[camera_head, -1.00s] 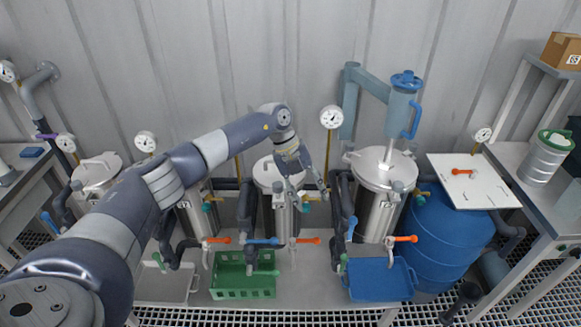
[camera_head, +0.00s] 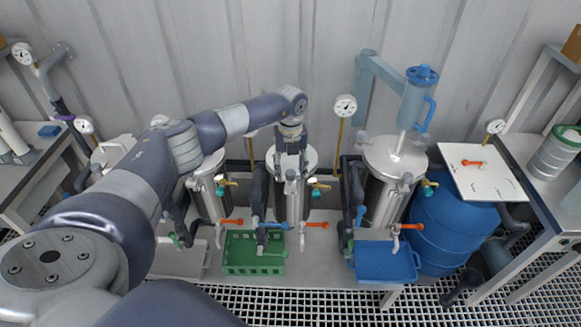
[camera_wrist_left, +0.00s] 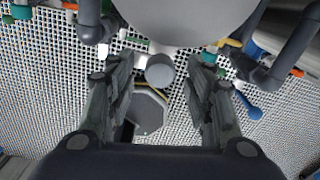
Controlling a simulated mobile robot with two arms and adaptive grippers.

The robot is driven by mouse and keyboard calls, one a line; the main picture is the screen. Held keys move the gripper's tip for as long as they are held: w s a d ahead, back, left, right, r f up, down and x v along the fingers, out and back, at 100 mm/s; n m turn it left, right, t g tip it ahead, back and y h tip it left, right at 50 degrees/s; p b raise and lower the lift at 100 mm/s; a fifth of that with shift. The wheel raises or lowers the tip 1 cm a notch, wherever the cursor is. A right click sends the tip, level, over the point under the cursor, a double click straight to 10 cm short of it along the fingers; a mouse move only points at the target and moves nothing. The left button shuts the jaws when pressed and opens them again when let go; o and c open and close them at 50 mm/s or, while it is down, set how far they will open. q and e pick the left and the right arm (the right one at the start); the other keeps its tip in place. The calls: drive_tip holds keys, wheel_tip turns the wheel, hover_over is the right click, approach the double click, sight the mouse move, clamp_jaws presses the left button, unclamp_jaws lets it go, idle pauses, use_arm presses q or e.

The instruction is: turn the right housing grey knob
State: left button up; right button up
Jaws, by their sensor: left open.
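My left gripper (camera_head: 291,158) points down over the front of a steel housing (camera_head: 291,202), the right one of two similar slim housings. It is open. A round grey knob (camera_head: 291,175) stands at the front of this housing. In the left wrist view the knob (camera_wrist_left: 160,68) lies between the two spread fingertips (camera_wrist_left: 165,70), with a gap on both sides; I see no contact. The other slim housing (camera_head: 210,200) has a similar grey knob (camera_head: 219,177). My right gripper is not in view.
A larger steel vessel (camera_head: 385,200) with a blue-handled top stands to the right. Brass valves with teal parts (camera_head: 319,186) sit close to the knob. Orange levers (camera_head: 317,225), a green crate (camera_head: 240,268) and a blue tub (camera_head: 386,268) are below.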

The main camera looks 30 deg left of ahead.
use_arm(q)
drive_tip(key=shift+f, duration=0.45)
drive_tip(key=shift+c, duration=0.6)
drive_tip(key=c, duration=0.9)
drive_tip(key=shift+c, duration=0.2)
